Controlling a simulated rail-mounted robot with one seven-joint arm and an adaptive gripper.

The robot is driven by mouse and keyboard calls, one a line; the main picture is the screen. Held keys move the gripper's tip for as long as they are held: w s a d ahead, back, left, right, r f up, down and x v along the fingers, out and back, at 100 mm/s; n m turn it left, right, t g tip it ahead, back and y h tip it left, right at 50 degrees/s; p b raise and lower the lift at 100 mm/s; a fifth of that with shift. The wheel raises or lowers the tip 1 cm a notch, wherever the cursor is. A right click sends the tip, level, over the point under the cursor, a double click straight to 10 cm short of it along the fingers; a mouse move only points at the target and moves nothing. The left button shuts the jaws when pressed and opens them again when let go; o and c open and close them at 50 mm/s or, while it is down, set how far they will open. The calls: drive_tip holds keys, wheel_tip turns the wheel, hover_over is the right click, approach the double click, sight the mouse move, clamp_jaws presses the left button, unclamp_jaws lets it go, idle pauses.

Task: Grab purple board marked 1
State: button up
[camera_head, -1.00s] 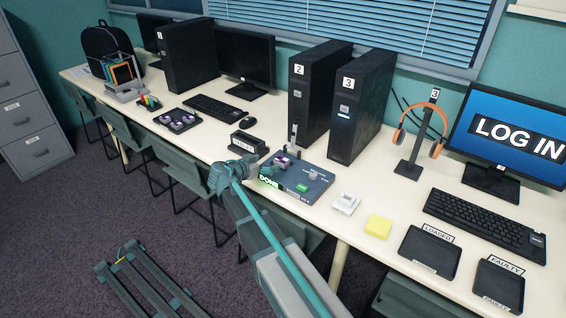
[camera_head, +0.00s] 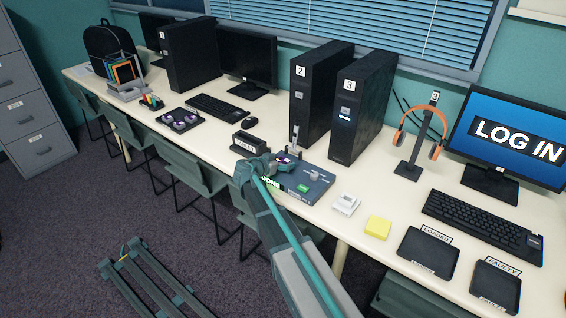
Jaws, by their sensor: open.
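A small purple board (camera_head: 282,161) sits at the left end of the grey device (camera_head: 318,186), partly hidden by my arm's end. Two more purple boards (camera_head: 179,122) lie in a dark tray (camera_head: 163,121) further left on the table. They are too small for me to read a number on any of them. My gripper (camera_head: 281,156) is open at the left end of the device, right by the purple board there. I cannot tell whether its fingers touch the board. The green DONE sign on the device's front is partly covered by my arm.
A black labelled block (camera_head: 248,143) stands just left of the device. Tower 2 (camera_head: 312,95) and tower 3 (camera_head: 357,110) stand close behind. A white item (camera_head: 346,204), a yellow pad (camera_head: 378,228) and the LOADED (camera_head: 428,255) and FAULTY (camera_head: 496,287) trays lie right.

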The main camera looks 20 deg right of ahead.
drive_tip(key=shift+c, duration=0.3)
drive_tip(key=c, duration=1.2)
drive_tip(key=shift+c, duration=0.2)
